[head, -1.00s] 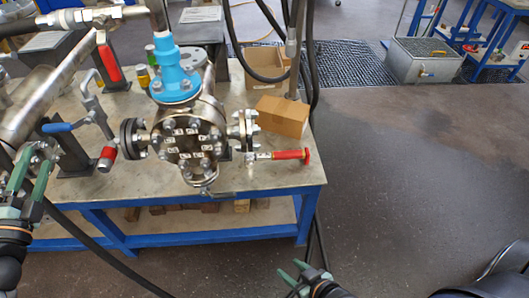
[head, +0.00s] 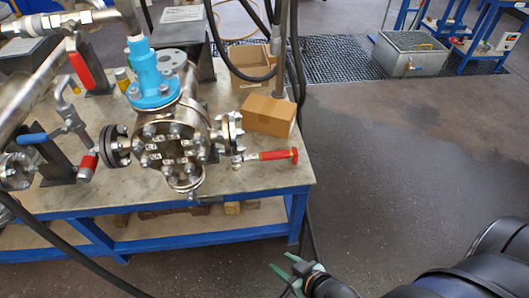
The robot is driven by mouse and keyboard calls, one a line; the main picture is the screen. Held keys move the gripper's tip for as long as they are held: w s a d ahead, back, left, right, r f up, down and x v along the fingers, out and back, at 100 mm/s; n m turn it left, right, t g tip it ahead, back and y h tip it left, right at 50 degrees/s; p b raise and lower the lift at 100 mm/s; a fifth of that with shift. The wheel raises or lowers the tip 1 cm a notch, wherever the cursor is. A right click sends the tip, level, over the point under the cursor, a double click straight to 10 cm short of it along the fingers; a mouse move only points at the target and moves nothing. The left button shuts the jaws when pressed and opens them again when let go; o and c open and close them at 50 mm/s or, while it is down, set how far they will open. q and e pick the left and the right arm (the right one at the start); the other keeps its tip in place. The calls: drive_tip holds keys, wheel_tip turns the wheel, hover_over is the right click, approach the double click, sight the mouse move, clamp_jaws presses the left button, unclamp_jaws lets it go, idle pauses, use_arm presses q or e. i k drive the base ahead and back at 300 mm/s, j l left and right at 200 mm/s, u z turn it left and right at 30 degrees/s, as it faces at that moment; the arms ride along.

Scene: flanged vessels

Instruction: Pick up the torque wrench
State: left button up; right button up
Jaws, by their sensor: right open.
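The torque wrench (head: 272,155) looks to be the red-handled tool with a metal head at the right end of the steel table. Its handle points right, close to the table's right edge, and its head lies below the flange on the vessel's right side. My right gripper (head: 281,263) has green fingers and is low at the bottom middle, in front of the table. It is apart from the wrench, open and empty. My left gripper is out of view.
The flanged vessel (head: 168,150) with a blue top fitting (head: 150,80) stands left of the wrench. A cardboard box (head: 268,115) sits behind the wrench. Black hoses hang beside the table's (head: 225,183) right end. The floor (head: 400,170) to the right is open.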

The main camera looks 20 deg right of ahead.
sight(237, 161)
drive_tip(key=i+l+u, duration=0.15)
drive_tip(key=l, duration=0.25)
drive_tip(key=i+l+u, duration=0.15)
drive_tip(key=l, duration=0.3)
drive_tip(key=i+l+u, duration=0.15)
drive_tip(key=l, duration=0.3)
drive_tip(key=i+l+u, duration=0.15)
drive_tip(key=l, duration=0.35)
